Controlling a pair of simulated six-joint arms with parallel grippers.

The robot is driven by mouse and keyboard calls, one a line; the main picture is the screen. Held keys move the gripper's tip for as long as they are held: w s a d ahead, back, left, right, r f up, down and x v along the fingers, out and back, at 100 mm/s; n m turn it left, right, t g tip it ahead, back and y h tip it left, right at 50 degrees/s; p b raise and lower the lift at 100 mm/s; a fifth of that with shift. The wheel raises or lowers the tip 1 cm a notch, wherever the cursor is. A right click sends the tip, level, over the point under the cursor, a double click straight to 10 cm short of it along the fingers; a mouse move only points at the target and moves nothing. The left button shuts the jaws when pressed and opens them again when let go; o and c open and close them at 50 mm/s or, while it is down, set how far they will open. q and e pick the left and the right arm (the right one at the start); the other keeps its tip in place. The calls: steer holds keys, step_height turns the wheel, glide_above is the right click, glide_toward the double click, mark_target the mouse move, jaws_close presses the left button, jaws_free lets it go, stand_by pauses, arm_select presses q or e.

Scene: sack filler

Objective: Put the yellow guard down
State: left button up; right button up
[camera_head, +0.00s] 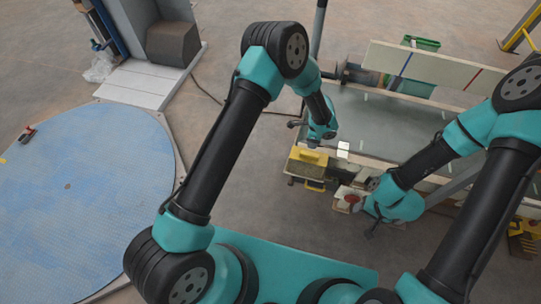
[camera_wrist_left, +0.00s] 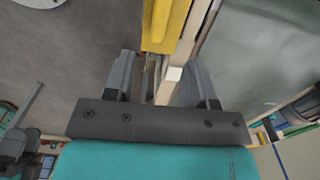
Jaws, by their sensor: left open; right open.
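A yellow block-like part, which looks like the yellow guard (camera_head: 306,157), sits at the left end of the bench. It shows at the top of the left wrist view (camera_wrist_left: 165,24), beside a pale wooden edge. My left gripper (camera_wrist_left: 160,82) is open, its two fingers apart either side of that edge, with the yellow part beyond the fingertips. In the head view the left gripper (camera_head: 316,145) is just above the yellow part. I cannot tell whether they touch. My right gripper (camera_head: 368,208) is open, low by the bench's front edge; its fingers are partly hidden.
The grey bench top (camera_head: 385,125) is mostly clear. A long pale board (camera_head: 425,66) stands along its back, with a green crate (camera_head: 422,43) behind. A smaller yellow piece (camera_head: 315,185) is below the bench's left end. A blue round platform (camera_head: 80,190) is at far left.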

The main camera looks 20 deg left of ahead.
arm_select(q)
steer(key=s+a+r+n+h, duration=0.1)
steer(key=s+a+n+h, duration=0.2)
steer(key=s+a+n, duration=1.6)
steer(key=s+a, duration=0.3)
steer(key=s, duration=0.3)
steer(key=shift+s+a+r+n+t+h, duration=0.15)
steer(key=shift+s+a+n+t+h, duration=0.05)
steer(key=shift+s+n+t+h, duration=0.2)
